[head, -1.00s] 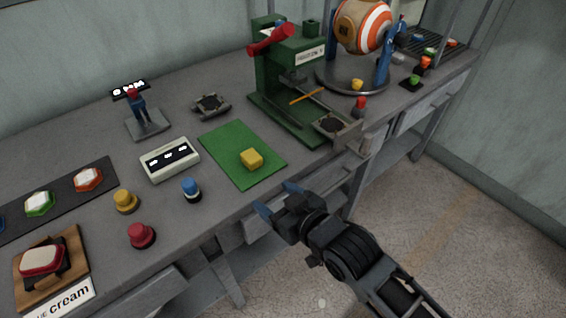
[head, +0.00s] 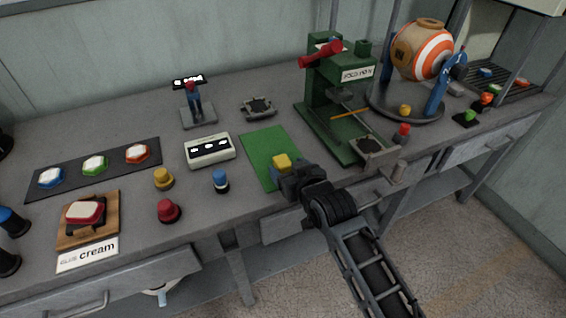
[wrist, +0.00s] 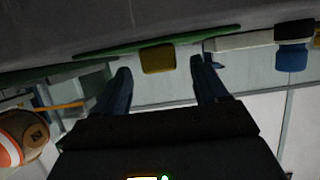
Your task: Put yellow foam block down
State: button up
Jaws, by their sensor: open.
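The yellow foam block (head: 282,162) rests on the green mat (head: 262,146) on the workbench. In the wrist view the block (wrist: 158,59) shows ahead of the fingertips, roughly midway between the two fingers, with the picture appearing upside down. My gripper (wrist: 161,72) is open and empty, its two dark blue fingers apart. In the head view my gripper (head: 287,176) is at the near edge of the mat, just in front of the block. It hides part of the mat. I cannot tell whether a finger touches the block.
A white box with a dark display (head: 209,151) and a blue button (head: 220,181) stand left of the mat. The green press (head: 335,95) stands behind and right. Red (head: 168,210) and yellow (head: 163,178) buttons are farther left.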

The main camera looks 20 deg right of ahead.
jog(key=shift+w+f, duration=0.3)
jog(key=shift+w, duration=0.35)
jog(key=shift+c, duration=0.2)
